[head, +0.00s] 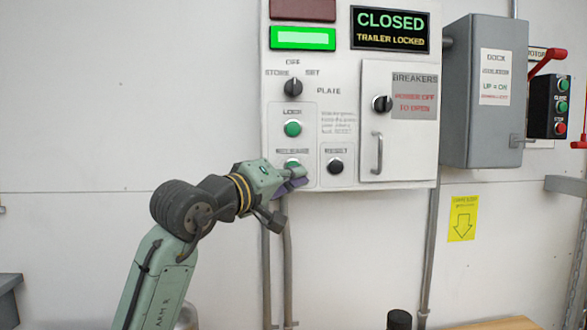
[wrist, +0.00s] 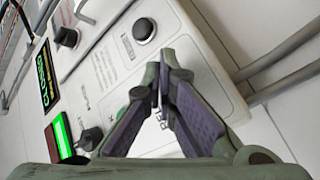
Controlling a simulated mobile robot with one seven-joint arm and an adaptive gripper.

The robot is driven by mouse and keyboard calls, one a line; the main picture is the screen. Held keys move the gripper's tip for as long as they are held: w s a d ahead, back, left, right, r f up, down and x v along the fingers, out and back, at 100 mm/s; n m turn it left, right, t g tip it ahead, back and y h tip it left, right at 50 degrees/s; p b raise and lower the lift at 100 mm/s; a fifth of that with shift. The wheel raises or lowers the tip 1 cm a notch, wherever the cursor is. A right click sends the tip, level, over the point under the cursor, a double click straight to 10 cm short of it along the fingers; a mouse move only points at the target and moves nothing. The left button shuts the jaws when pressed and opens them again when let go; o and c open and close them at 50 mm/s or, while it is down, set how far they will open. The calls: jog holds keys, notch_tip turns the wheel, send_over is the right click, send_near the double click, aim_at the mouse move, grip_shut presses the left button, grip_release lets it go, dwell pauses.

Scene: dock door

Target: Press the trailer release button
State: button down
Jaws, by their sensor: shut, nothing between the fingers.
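The control panel (head: 345,100) is on the wall, and its display (head: 390,29) reads CLOSED, TRAILER LOCKED. The release button (head: 292,162) is green, low on the panel's left side, and partly covered by my gripper. My gripper (head: 302,178) is shut and empty, with its purple-padded fingers at the panel's lower edge by that button. In the wrist view the fingertips (wrist: 168,62) meet in front of the panel, beside the RELEASE lettering. The release button is hidden there behind the fingers. I cannot tell whether the fingers touch it.
The green lock button (head: 292,128) sits just above, and the black reset button (head: 335,166) to the right. A breaker door (head: 399,145) with a handle is further right. A grey disconnect box (head: 484,95) hangs beyond it. Conduits (head: 288,250) run down below the panel.

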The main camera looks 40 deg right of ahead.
jog(key=shift+w+d+p, duration=0.2)
jog(key=shift+w+p, duration=0.1)
jog(key=shift+w, duration=0.05)
dwell(0.3)
jog(key=shift+s+a, duration=0.1)
jog(key=shift+s, duration=0.05)
jog(key=shift+s+a, duration=0.35)
jog(key=shift+s, duration=0.25)
jog(key=shift+s+a+b, duration=0.2)
jog(key=shift+s+a, duration=0.25)
jog(key=shift+s, duration=0.25)
jog(key=shift+s+a+b, duration=0.2)
jog(key=shift+s+a, duration=0.2)
jog(key=shift+s, duration=0.35)
jog(key=shift+s+a+b, duration=0.2)
jog(key=shift+s+a, duration=0.25)
jog(key=shift+s, duration=0.25)
